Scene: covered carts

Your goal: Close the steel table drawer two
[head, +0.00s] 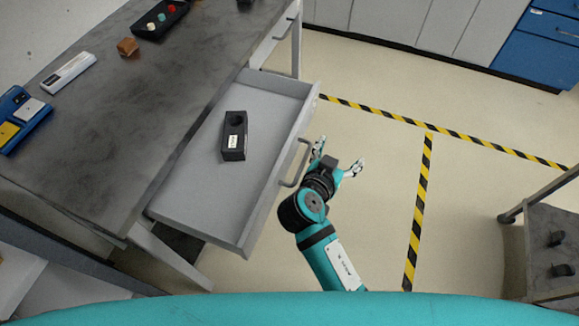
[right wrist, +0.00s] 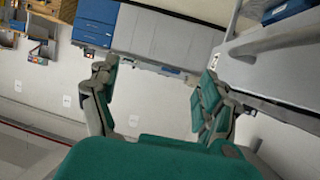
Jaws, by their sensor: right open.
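The steel table (head: 130,100) stands at the left in the head view. One of its drawers (head: 190,180) is pulled far out, with a bar handle (head: 296,163) on its front panel. A black block with a round hole (head: 234,136) lies inside this drawer. My right gripper (head: 338,163) is open and empty, just to the right of the drawer front near the handle, with a small gap visible in the picture. In the right wrist view the two fingers (right wrist: 155,95) are spread with nothing between them. My left gripper is not in view.
Another drawer front (head: 272,40) sits shut farther along the table. On the tabletop are a black button box (head: 160,18), a brown block (head: 127,46), a white device (head: 68,73) and a blue case (head: 20,118). A dark cart (head: 550,235) stands at right. Taped floor between is clear.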

